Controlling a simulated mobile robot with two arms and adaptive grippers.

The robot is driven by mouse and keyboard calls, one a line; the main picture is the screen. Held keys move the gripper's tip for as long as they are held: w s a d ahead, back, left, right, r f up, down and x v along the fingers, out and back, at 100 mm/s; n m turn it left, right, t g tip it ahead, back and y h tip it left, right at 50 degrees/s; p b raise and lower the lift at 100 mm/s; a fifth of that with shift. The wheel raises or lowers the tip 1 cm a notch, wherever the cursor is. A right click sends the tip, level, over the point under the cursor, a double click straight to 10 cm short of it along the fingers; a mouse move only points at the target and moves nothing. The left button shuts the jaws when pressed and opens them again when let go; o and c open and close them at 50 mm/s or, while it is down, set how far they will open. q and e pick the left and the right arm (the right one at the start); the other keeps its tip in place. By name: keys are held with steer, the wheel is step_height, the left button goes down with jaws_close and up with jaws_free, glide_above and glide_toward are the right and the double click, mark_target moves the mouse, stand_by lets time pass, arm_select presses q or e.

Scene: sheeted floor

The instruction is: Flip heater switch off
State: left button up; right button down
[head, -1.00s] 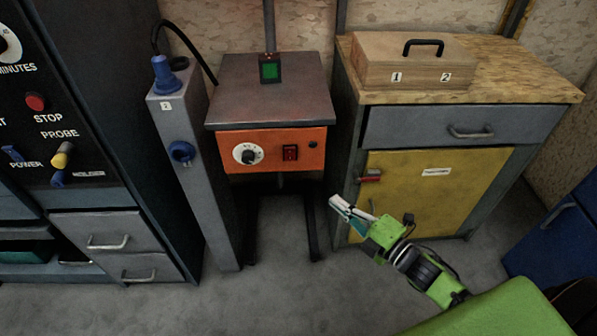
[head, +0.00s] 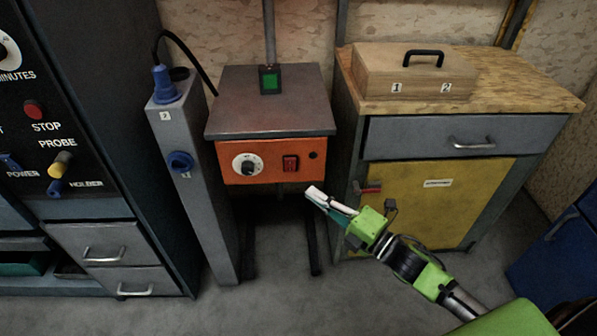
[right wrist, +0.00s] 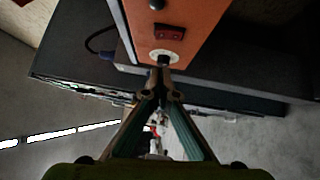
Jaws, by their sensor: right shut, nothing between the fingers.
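The heater (head: 270,100) is a grey-topped unit with an orange front panel (head: 224,160). A red rocker switch (head: 290,163) sits on the panel, right of a white dial (head: 246,165). The red switch also shows in the right wrist view (right wrist: 169,32), near the dial (right wrist: 164,57). My right gripper (head: 314,194) is shut and empty, below and a little right of the switch, apart from the panel. In the right wrist view its fingertips (right wrist: 160,76) show just below the dial. The switch's position is too small to tell. My left gripper is not in view.
A grey post (head: 190,205) with blue sockets stands left of the heater. A cabinet with a yellow door (head: 425,205) stands to the right, a wooden box (head: 412,72) on top. A green-lit box (head: 270,80) is behind the heater top. Floor in front is clear.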

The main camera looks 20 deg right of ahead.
mark_target(288, 162)
steer(key=w, duration=0.2)
steer(key=w+a, duration=0.1)
steer(key=w, duration=0.2)
steer(key=w+r, duration=0.1)
steer(key=w, duration=0.2)
steer(key=shift+w+a, duration=0.1)
steer(key=shift+a, duration=0.15)
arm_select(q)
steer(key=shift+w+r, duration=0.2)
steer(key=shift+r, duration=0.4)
arm_select(e)
steer(key=shift+w, duration=0.1)
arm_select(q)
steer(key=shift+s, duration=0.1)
arm_select(e)
steer(key=shift+w+d+r, duration=0.1)
steer(key=shift+w+r, duration=0.1)
steer(key=shift+w, duration=0.1)
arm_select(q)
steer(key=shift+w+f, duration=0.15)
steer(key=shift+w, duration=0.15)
